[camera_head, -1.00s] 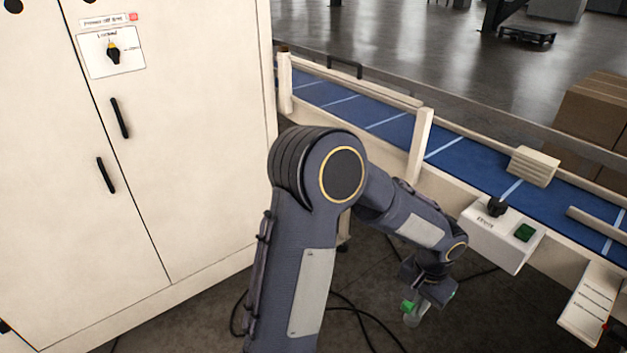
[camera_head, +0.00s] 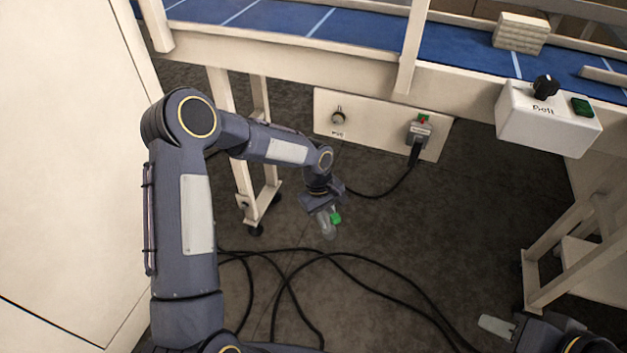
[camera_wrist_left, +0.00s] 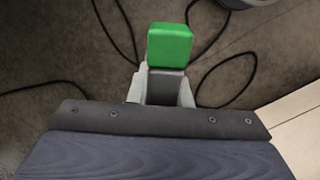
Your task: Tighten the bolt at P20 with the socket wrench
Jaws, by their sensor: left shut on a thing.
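My left gripper (camera_head: 327,224) hangs below the conveyor, its pale fingers shut on the socket wrench. The rest of the wrench is hidden or too small to make out. A round bolt-like fitting (camera_head: 338,117) sits on a pale panel (camera_head: 375,125) under the conveyor, above and apart from the left gripper. The small label below it is too blurred to read surely. My right gripper (camera_head: 497,326) shows at the bottom right; its jaw opening is unclear.
A plug with a black cable (camera_head: 417,133) sits on the panel's right side. A control box (camera_head: 548,118) with a knob and green button juts from the conveyor (camera_head: 375,30). A conveyor leg (camera_head: 228,150) stands behind my left arm. Loose black cables (camera_head: 330,257) cross the floor.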

